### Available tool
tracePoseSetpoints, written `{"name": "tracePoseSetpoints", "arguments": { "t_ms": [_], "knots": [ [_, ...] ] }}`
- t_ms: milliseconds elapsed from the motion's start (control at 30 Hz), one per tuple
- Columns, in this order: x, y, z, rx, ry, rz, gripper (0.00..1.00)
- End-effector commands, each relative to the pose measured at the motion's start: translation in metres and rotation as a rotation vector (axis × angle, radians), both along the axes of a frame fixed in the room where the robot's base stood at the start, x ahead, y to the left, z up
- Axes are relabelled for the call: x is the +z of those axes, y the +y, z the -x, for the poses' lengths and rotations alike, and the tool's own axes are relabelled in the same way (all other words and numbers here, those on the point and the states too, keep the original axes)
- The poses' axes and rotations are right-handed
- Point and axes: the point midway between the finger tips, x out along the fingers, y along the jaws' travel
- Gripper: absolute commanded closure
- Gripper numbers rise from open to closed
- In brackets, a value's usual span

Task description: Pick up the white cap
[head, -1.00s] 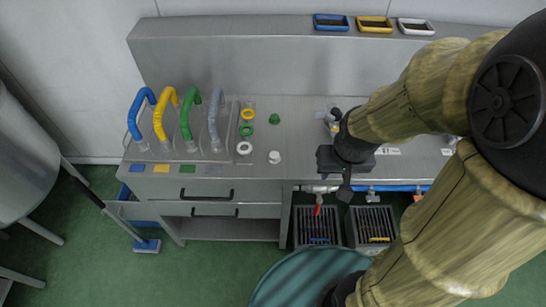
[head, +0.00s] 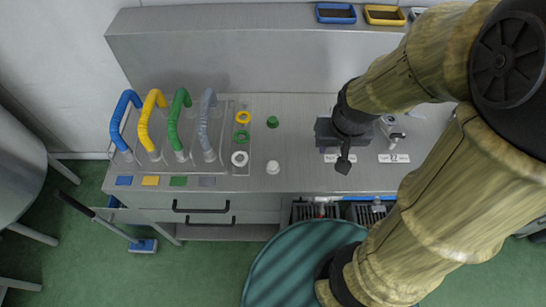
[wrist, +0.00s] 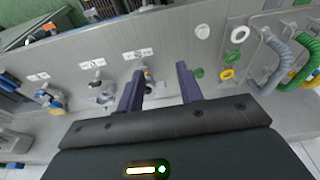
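The white cap (head: 273,167) stands on the steel bench near its front edge, right of the white ring (head: 239,158) and in front of the green cap (head: 272,122). In the wrist view the white cap (wrist: 202,31) is small, near the top, right of the fingers. My gripper (head: 343,168) is over the bench front, to the right of the white cap and apart from it. In the wrist view its two dark fingers (wrist: 160,75) are spread with nothing between them.
Blue, yellow, green and grey hose handles (head: 150,119) stand at the bench's left. Yellow and green rings (head: 242,126) lie behind the white ring. Fittings with labels (head: 393,158) are on the right. A round teal container (head: 262,275) stands in front. Bench between cap and gripper is clear.

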Motion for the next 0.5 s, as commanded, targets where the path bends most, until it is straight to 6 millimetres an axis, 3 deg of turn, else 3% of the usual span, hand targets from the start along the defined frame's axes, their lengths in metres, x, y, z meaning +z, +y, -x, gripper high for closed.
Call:
{"name": "tracePoseSetpoints", "arguments": {
  "t_ms": [267,300,400,500],
  "knots": [
    [0.0,0.0,0.0,0.0,0.0,0.0,0.64],
    [0.0,0.0,0.0,0.0,0.0,0.0,0.62],
    [-0.003,0.001,-0.002,-0.002,0.003,-0.001,0.42],
    [-0.012,0.008,-0.014,-0.013,0.017,-0.009,0.4]
  ]
}}
